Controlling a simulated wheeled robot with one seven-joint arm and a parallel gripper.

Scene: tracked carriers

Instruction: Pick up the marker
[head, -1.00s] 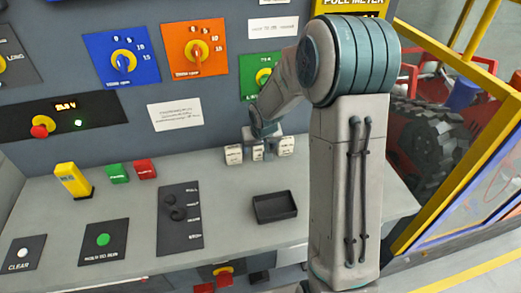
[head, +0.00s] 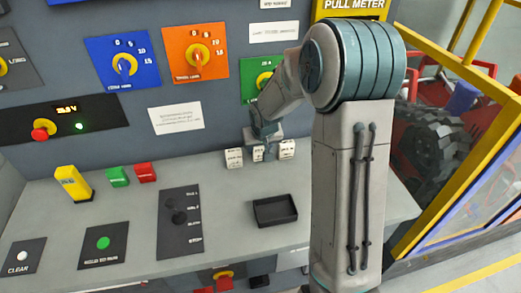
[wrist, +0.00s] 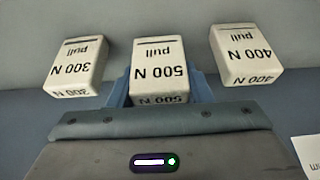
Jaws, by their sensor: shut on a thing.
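Three white marker blocks with black print stand in a row at the back of the bench. In the wrist view they read 300 N pull (wrist: 78,66), 500 N pull (wrist: 160,72) and 400 N pull (wrist: 246,54). My gripper (wrist: 158,92) is shut on the 500 N block, with a blue finger on each side of it. In the head view my gripper (head: 262,138) is over the middle block (head: 258,154), between the left block (head: 234,158) and the right block (head: 287,149). Its fingertips are too small there to make out.
A black open tray (head: 275,223) lies on the bench in front of the blocks. A dark slider panel (head: 180,235), a yellow block (head: 73,183), a green block (head: 117,176) and a red block (head: 145,172) are to the left. The panel wall rises close behind.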

